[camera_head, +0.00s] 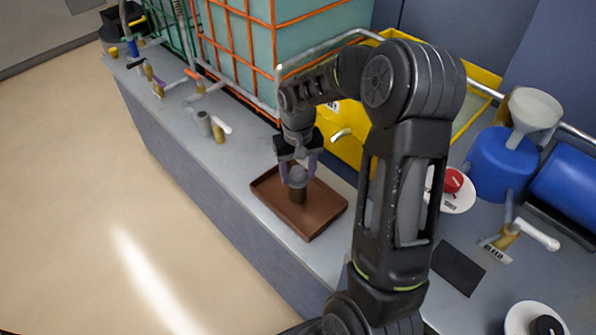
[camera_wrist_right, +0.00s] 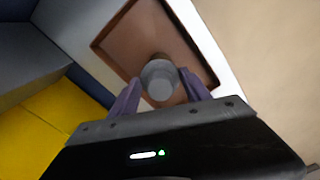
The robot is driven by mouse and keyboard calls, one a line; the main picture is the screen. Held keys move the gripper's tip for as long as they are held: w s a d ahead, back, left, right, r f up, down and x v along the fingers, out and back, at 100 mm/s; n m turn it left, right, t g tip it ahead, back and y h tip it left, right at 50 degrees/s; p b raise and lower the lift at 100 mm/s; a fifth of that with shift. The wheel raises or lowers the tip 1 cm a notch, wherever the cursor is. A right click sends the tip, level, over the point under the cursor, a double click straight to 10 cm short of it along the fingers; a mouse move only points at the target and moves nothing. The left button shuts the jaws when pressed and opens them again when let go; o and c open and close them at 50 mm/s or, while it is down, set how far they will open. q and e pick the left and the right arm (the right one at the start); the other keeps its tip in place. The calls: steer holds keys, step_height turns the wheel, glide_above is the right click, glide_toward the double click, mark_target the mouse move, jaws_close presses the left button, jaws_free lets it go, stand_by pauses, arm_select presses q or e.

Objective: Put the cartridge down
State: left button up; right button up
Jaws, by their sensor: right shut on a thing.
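The cartridge (camera_head: 298,179) is a short cylinder with a grey top and a brown lower part. My right gripper (camera_head: 298,166) is shut on it from above, with purple fingers on either side. The cartridge is upright over the brown tray (camera_head: 327,207); I cannot tell whether its bottom touches the tray. In the right wrist view the grey round top of the cartridge (camera_wrist_right: 160,80) sits between the purple fingers (camera_wrist_right: 160,92), with the tray (camera_wrist_right: 113,36) behind it. My left gripper is not in view.
The tray lies on a grey bench near its front edge. A yellow bin (camera_head: 345,138) and an orange-caged tank (camera_head: 300,50) stand behind. Small valves and a grey cylinder (camera_head: 204,123) are to the left. A blue container with a funnel (camera_head: 534,110) is at right.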

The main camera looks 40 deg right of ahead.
steer(key=o, duration=1)
steer(key=shift+o, duration=0.2)
step_height(320, 180, up, 12)
steer(key=shift+p, duration=0.45)
steer(key=shift+r, duration=0.1)
